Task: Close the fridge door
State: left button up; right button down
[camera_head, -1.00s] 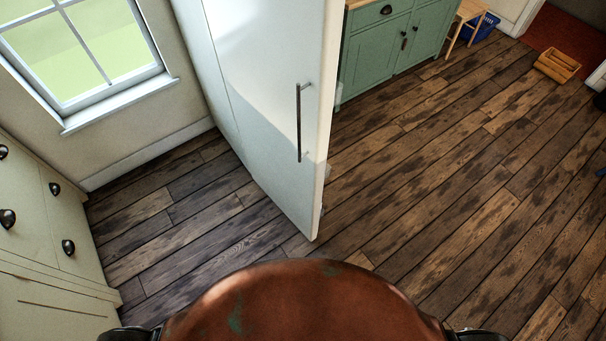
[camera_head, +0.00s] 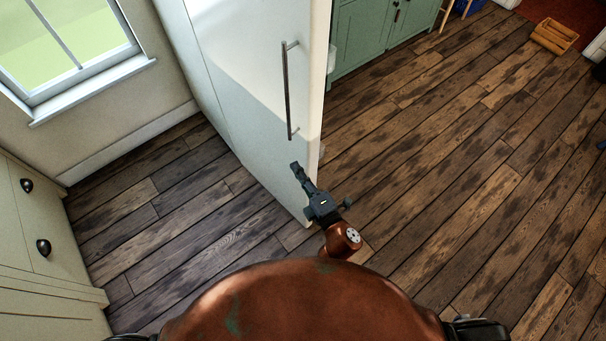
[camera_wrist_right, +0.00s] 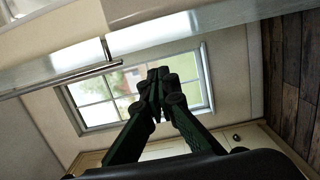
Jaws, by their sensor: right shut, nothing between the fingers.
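The white fridge door (camera_head: 255,75) stands open in the head view, its free edge toward the right. A dark bar handle (camera_head: 287,95) runs upright near that edge. My right gripper (camera_head: 297,168) is shut and empty, just below the lower end of the handle in the picture; whether it touches the door I cannot tell. In the right wrist view, my right gripper's fingers (camera_wrist_right: 157,78) are together, and the handle (camera_wrist_right: 60,80) and door (camera_wrist_right: 160,40) cross the upper part. My left gripper is not in view.
A green cabinet (camera_head: 375,40) stands behind the door. A window (camera_head: 65,45) is in the wall at left, above cream drawers (camera_head: 30,235). A wooden crate (camera_head: 554,37) lies on the floor at far right. The wooden floor (camera_head: 450,190) right of the door is clear.

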aim_at(299, 150)
jog(key=shift+w+d+b, duration=0.15)
jog(key=shift+w+b, duration=0.1)
jog(key=shift+w, duration=1.6)
jog(key=shift+w+d+b, duration=0.1)
jog(key=shift+w+b, duration=0.1)
jog(key=shift+w, duration=1.65)
jog(key=shift+d, duration=0.1)
